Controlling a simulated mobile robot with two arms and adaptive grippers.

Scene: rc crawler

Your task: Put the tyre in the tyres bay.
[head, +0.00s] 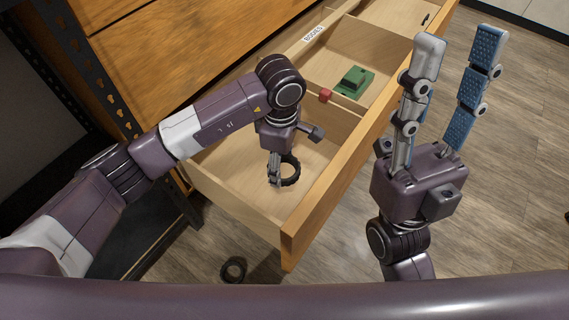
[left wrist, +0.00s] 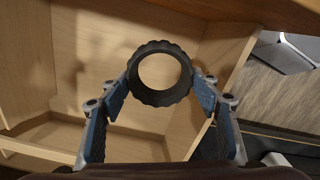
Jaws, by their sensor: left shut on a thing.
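A black knobby tyre (head: 291,170) is held by my left gripper (head: 277,172), inside the front compartment of the open wooden drawer (head: 225,193). In the left wrist view the tyre (left wrist: 160,51) stands between the two blue fingertips of my left gripper (left wrist: 159,82), which are shut on it. I cannot tell whether the tyre touches the compartment floor. A label on the front bay is not visible. My right gripper (head: 458,75) is open and empty, raised to the right of the drawer with its fingers up.
A second black tyre (head: 233,269) lies on the wooden floor below the drawer. The middle compartment holds a green part (head: 354,82), with a red block (head: 326,95) at the divider. A label reading "BODIES" (head: 314,34) is on the drawer's side. A dark metal rack post (head: 88,65) stands at left.

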